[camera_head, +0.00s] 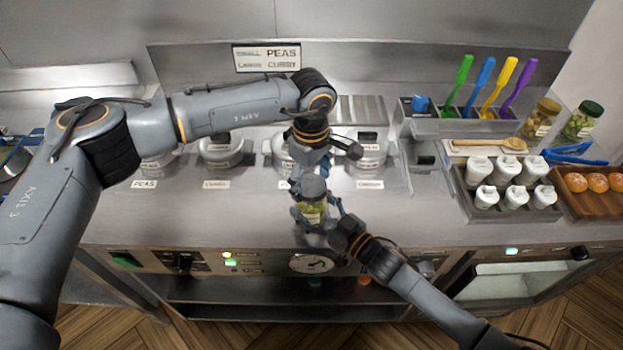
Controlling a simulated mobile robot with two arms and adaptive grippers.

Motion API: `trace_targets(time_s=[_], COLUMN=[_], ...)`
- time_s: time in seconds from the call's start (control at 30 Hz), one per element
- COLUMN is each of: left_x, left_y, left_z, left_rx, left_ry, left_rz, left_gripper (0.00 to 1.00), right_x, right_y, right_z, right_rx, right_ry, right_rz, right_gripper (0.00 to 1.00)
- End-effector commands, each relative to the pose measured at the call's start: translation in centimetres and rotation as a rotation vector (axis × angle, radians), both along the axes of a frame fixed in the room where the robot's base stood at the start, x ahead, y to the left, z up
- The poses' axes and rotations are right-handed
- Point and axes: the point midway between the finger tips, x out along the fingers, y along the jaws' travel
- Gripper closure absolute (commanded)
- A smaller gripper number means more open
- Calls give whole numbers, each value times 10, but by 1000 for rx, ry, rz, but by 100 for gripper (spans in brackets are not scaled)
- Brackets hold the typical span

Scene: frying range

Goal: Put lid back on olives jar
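The olives jar (313,215), clear glass with green contents and a pale label, is upright near the counter's front edge, in the middle of the head view. A grey round top (312,188) shows at its mouth; I cannot tell whether it is the lid resting there or held just above. My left gripper (303,182) points down from above, right at this grey top, its fingers partly hidden. My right gripper (325,212) reaches in from the front right, with dark fingers at the jar's sides, and appears shut on it.
Lidded pots (221,150) are set into the counter behind. At right are a rack of white shakers (483,172), a board of buns (596,183), blue tongs (572,153), coloured spatulas (484,85) and two more jars (582,121). The counter left of the jar (215,218) is clear.

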Motion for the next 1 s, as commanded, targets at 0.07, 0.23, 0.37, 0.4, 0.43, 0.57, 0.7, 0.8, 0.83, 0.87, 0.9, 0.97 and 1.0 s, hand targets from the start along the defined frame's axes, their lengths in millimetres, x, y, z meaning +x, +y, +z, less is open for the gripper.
trace_targets(time_s=[0.07, 0.23, 0.37, 0.4, 0.43, 0.57, 0.7, 0.8, 0.83, 0.87, 0.9, 0.97, 1.0], left_x=[0, -1, -1, -1, -1, 0, 1, 0, 1, 1, 0, 0, 0], left_y=[0, -1, -1, -1, -1, -1, -1, -1, -1, -1, -1, -1, -1], left_z=[0, 0, 1, 2, 4, 19, 48, 70, 76, 83, 90, 99, 105], left_rx=[-1, -1, -1, -1, -2, -2, -3, -3, -3, -2, -3, -1, -2], left_ry=[1, 1, 1, 1, 1, -1, -2, -2, -2, -2, -2, 0, -1], left_rz=[1, 1, 1, 1, 1, 1, 2, 2, 2, 2, 2, 2, 2], left_gripper=[11, 11, 11, 11, 11, 11, 11, 11, 11, 11, 11, 11, 11], right_x=[0, 0, 0, 0, 0, 0, 1, 1, 1, 1, 1, 1, 1], right_y=[0, 0, 0, 0, 0, 0, 0, 0, 0, 0, 0, 0, 0], right_z=[1, 1, 1, 1, 1, 1, 1, 1, 1, 1, 1, 1, 1], right_rx=[1, 1, 1, 1, 1, 1, 1, 1, 1, 1, 1, 1, 1], right_ry=[-1, -1, -1, -1, -1, -1, -1, -1, -1, -1, -1, -1, -1], right_rz=[1, 0, 0, 0, 0, -1, -1, -1, -1, -1, -1, -1, -1], right_gripper=[100, 100, 100, 100, 100, 100, 100, 100, 100, 100, 100, 100, 100])
